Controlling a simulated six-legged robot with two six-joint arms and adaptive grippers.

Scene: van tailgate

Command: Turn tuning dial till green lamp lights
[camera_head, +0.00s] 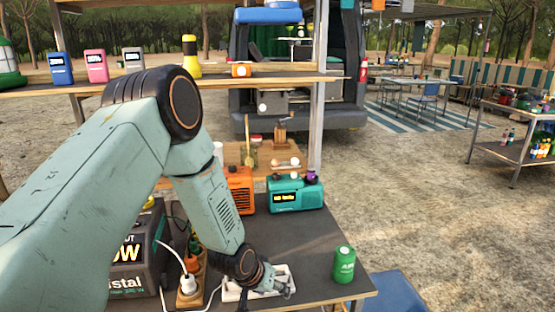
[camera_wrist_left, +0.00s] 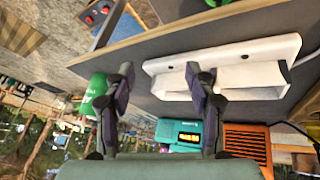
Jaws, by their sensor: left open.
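A teal radio (camera_head: 295,196) with a lit yellow display stands on the dark table, and it also shows in the left wrist view (camera_wrist_left: 170,131). A small dark purple round thing (camera_head: 312,177) shows at its top right corner; I cannot tell whether it is the tuning dial. I cannot make out a green lamp. My left gripper (camera_head: 284,288) is low over the table's front, at a white slotted holder (camera_head: 233,294). In the left wrist view my left gripper (camera_wrist_left: 160,74) has its fingers apart with nothing between them, beside the white holder (camera_wrist_left: 225,58). My right gripper is out of view.
A green can (camera_head: 344,264) stands to the right of the gripper. An orange box (camera_head: 239,190) stands left of the radio. A power station (camera_head: 134,265) and a socket strip with white cables (camera_head: 190,289) are at left. A shelf (camera_head: 220,82) crosses above.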

